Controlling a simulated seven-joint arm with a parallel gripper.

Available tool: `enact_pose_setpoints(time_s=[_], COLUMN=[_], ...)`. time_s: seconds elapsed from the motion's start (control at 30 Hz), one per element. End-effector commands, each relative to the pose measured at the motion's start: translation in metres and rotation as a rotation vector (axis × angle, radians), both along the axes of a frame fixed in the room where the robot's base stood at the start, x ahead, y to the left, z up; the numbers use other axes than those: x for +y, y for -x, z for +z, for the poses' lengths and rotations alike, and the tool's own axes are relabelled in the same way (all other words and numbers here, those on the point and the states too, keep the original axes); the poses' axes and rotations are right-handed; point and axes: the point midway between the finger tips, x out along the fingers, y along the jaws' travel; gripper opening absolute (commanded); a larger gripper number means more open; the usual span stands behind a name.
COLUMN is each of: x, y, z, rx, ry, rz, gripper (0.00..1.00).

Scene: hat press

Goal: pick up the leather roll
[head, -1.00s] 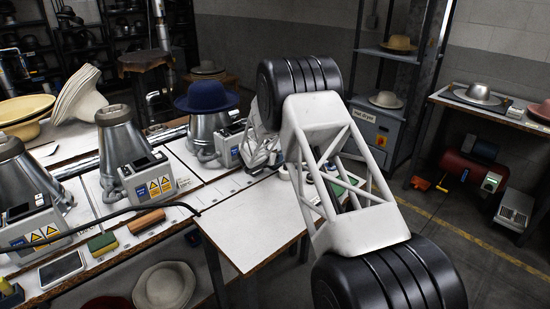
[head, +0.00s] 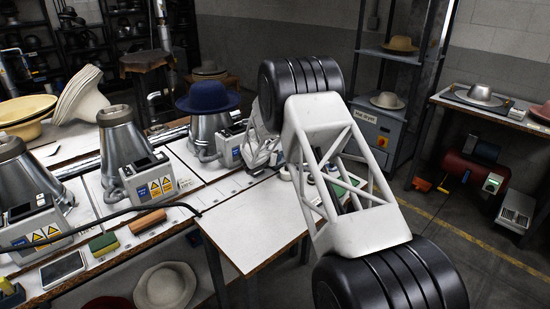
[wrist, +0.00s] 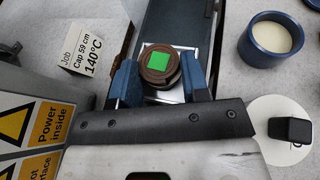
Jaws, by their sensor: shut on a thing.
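The leather roll (wrist: 158,65) is a small brown coil with a bright green square on its top, seen from above in the wrist view. My gripper (wrist: 159,78) has its two blue fingers on the left and right sides of the roll and is shut on it. The roll is over a dark and silver flat surface; whether it touches that surface I cannot tell. In the head view my arm's white end is beside the press with the blue hat, and the roll and fingertips cannot be made out there.
In the wrist view a blue cup (wrist: 272,43) with pale contents stands at right. A black cube (wrist: 292,130) is on a white disc below it. A job card (wrist: 84,48) and a warning label (wrist: 28,122) are at left. The blue hat (head: 207,96) sits on a press.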

Motion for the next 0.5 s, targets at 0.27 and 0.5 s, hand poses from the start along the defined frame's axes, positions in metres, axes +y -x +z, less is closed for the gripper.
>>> enact_pose_setpoints(time_s=[0.27, 0.5], x=[0.0, 0.0], y=[0.0, 0.003], z=[0.011, 0.037], rx=[0.0, 0.0], ry=[-0.001, -0.001], rz=[0.0, 0.0], gripper=[0.19, 0.19])
